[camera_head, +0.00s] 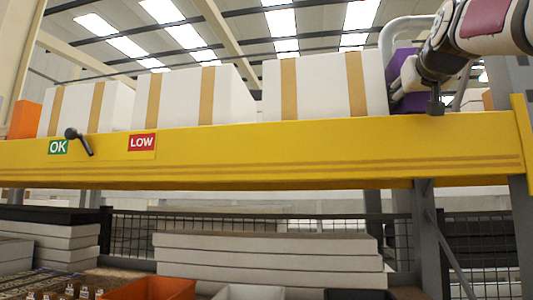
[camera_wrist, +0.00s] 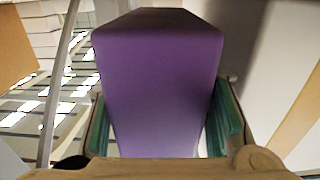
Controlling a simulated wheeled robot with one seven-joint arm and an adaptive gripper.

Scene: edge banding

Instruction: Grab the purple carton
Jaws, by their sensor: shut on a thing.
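The purple carton (camera_head: 404,68) stands at the right end of the yellow shelf, beside the rightmost white box. In the head view it is partly hidden behind my arm and gripper (camera_head: 397,84). In the wrist view the purple carton (camera_wrist: 158,85) fills the middle, between the two green-padded fingers of my gripper (camera_wrist: 163,128). The fingers are shut on its two sides. I cannot tell whether its underside touches the shelf.
Several white boxes with tan straps (camera_head: 318,88) line the shelf left of the carton. An orange box (camera_head: 25,119) is at the far left. The yellow beam (camera_head: 270,150) runs in front, with a black lever (camera_head: 79,141). A grey upright (camera_head: 525,190) stands right.

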